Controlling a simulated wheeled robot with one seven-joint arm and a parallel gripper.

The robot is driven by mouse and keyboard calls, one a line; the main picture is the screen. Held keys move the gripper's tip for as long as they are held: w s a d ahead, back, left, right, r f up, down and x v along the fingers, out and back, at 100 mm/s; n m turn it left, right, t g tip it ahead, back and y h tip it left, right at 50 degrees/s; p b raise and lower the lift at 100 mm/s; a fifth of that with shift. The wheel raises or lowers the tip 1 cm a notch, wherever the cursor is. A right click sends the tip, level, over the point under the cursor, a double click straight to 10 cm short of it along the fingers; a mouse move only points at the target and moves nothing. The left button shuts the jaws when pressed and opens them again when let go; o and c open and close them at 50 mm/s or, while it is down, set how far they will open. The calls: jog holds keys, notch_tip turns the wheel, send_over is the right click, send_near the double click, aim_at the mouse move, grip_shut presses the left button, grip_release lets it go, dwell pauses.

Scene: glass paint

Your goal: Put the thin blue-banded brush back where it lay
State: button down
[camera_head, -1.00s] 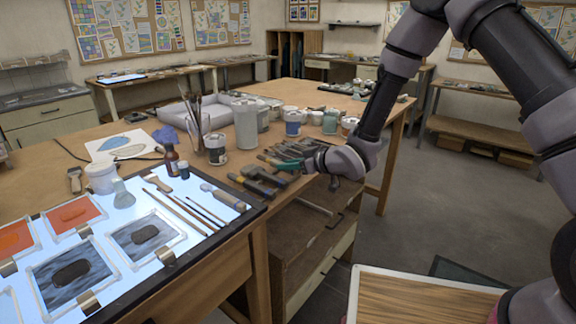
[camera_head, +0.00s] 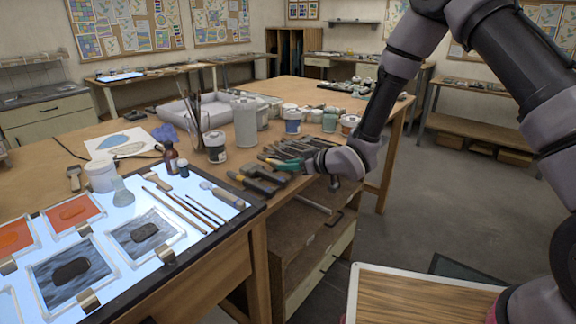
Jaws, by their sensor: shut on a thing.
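My gripper (camera_head: 298,163) is low over the right edge of the worktable, beside a row of hand tools (camera_head: 262,176). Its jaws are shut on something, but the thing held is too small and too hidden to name. A teal-green piece shows at the fingertips. Several thin brushes (camera_head: 178,207) lie side by side on the lit panel (camera_head: 150,194), left of my gripper. I cannot make out a blue band on any of them. More brushes (camera_head: 196,112) stand upright in a glass jar at the back.
Paint jars (camera_head: 292,122), a grey pitcher (camera_head: 246,124) and a white-lidded jar (camera_head: 215,147) stand behind the tools. A small brown bottle (camera_head: 171,157) stands at the panel's back edge. Framed glass pieces (camera_head: 146,235) cover the panel's left part. Open floor lies to the right.

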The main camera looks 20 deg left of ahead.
jog(key=shift+f, duration=0.2)
jog(key=c, duration=0.6)
grip_release()
jog(key=v, duration=1)
jog(key=w+d+r+m+t+h, duration=0.2)
jog(key=w+d+r+h, duration=0.15)
jog(key=d+r, duration=0.35)
jog(key=w+d+r+m+t+h, duration=0.2)
jog(key=w+d+r+m, duration=0.15)
jog(key=d, duration=0.45)
jog(key=d+r+m+h, duration=0.4)
jog(key=d+r, duration=0.5)
jog(key=d, duration=0.2)
jog(key=s+d+r+m+g, duration=0.1)
jog(key=s+d+r+m, duration=0.3)
jog(key=s, duration=0.7)
jog(key=s+d+r+m, duration=0.4)
jog(key=s+d+r, duration=0.2)
jog(key=s, duration=0.5)
jog(key=shift+d+r+g+h, duration=0.4)
jog(key=shift+d+h, duration=0.05)
jog(key=shift+d, duration=0.2)
